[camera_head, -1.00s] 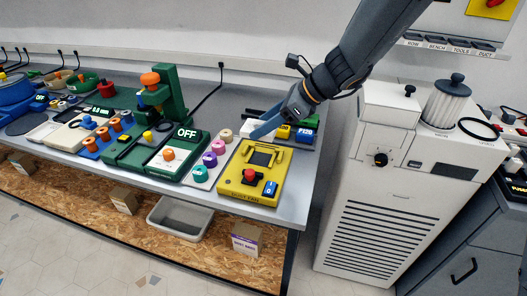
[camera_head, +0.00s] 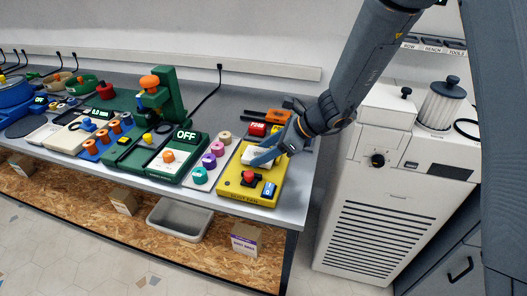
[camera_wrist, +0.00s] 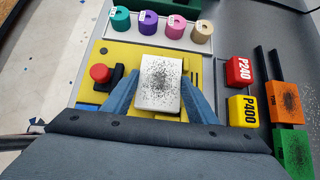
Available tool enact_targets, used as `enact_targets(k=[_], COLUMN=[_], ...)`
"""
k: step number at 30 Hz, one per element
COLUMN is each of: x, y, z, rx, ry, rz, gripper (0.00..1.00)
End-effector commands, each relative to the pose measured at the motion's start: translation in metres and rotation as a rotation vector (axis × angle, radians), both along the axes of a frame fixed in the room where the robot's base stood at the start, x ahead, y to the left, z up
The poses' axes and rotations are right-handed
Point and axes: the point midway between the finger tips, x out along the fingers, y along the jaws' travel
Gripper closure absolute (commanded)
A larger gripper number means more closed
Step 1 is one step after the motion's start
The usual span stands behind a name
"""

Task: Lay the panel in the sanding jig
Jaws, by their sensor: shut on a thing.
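The panel (camera_wrist: 158,84) is a small white plate with dark speckles, seen in the wrist view. My gripper (camera_wrist: 158,90) is shut on it, one blue finger along each side. The sanding jig (camera_wrist: 117,56) is the yellow base under it, with a red knob at its left. In the head view the jig (camera_head: 234,187) stands at the bench's front right, and my gripper (camera_head: 263,157) is over its back part with the white panel (camera_head: 254,153). The panel and fingers hide the jig's dark recess. I cannot tell whether the panel touches it.
Red P240 (camera_wrist: 240,71) and yellow P400 (camera_wrist: 242,111) blocks stand right of the jig, with orange (camera_wrist: 286,103) and green (camera_wrist: 292,150) speckled pieces beyond. Several coloured rolls (camera_wrist: 160,25) line its other side. A green machine (camera_head: 154,150) reading OFF stands left; a white cabinet (camera_head: 357,190) stands right.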

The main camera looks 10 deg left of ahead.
Motion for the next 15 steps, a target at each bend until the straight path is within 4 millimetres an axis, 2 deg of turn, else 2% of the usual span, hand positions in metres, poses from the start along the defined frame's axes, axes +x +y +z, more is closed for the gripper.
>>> enact_targets(k=[3, 4, 6, 15], x=[0.0001, -0.0001, -0.0002, -0.0002], y=[0.0000, 0.0000, 0.0000, 0.0000], z=[-0.0038, -0.0030, -0.0027, -0.0020], rx=[0.000, 0.000, 0.000, 0.000], ry=[0.001, 0.001, 0.000, 0.000], rz=[-0.001, -0.001, 0.000, 0.000], gripper=[0.70, 0.42, 0.31, 0.29])
